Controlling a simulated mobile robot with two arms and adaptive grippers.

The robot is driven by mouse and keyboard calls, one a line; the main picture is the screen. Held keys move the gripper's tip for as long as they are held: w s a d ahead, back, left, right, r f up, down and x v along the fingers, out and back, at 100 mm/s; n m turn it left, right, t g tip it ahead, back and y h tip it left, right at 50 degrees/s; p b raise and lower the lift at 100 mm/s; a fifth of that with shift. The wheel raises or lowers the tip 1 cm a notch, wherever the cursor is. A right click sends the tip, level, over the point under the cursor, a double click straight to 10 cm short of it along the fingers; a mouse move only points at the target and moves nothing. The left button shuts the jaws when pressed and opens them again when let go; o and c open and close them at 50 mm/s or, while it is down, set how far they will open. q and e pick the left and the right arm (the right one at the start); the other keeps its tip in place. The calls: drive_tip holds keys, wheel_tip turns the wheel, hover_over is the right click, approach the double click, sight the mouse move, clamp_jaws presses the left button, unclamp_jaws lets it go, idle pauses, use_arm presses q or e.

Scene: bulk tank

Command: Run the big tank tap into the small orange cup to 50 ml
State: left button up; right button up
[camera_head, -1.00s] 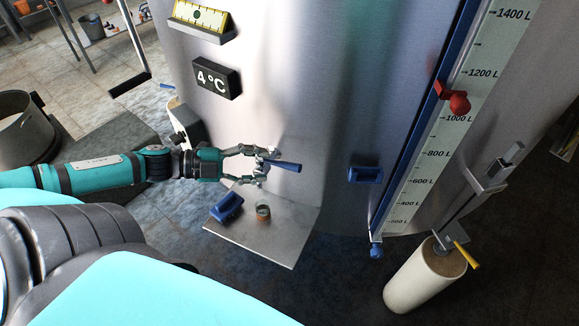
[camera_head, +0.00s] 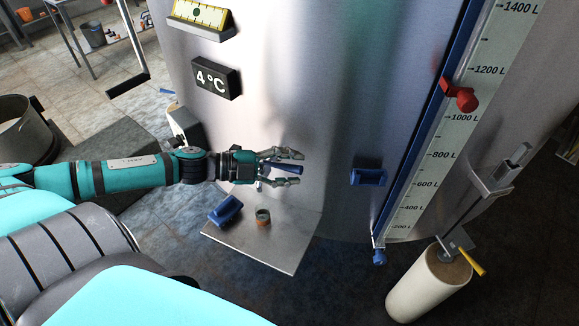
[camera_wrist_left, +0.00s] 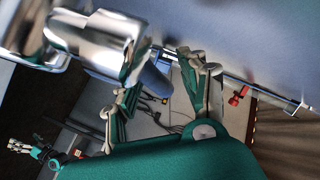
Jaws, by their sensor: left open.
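The tank tap's blue handle (camera_head: 264,169) shows only in part between the fingers of my left gripper (camera_head: 299,169), at the front of the steel tank (camera_head: 330,110). The gripper is open, its fingers spread above and below; I cannot tell whether they touch the handle. In the left wrist view the left gripper (camera_wrist_left: 160,62) is also open, with a large chrome part at upper left and blue behind the fingers. My right gripper (camera_wrist_left: 18,147) appears small at the wrist view's lower left.
Another blue block (camera_head: 368,177) is on the tank wall. A level scale (camera_head: 440,155) with a red marker (camera_head: 464,98) and a white cylinder (camera_head: 428,284) are to the right.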

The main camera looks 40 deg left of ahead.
use_arm(q)
clamp_jaws()
drive_tip(key=shift+f, duration=0.1)
drive_tip(key=shift+s+f+m+g+h+b, duration=0.15)
drive_tip(key=shift+s+m+g+h+b, duration=0.3)
drive_tip(key=shift+m+g+h+b, duration=0.25)
drive_tip(key=s+m+g+h+b, duration=0.1)
drive_tip(key=g, duration=0.1)
drive_tip(key=s+m+g+h+b, duration=0.1)
drive_tip(key=m+b, duration=0.1)
drive_tip(key=shift+s+a+r+g, duration=0.1)
drive_tip(key=shift+s+r+g, duration=0.1)
drive_tip(key=shift+g, duration=0.2)
unclamp_jaws()
drive_tip(key=shift+w, duration=0.1)
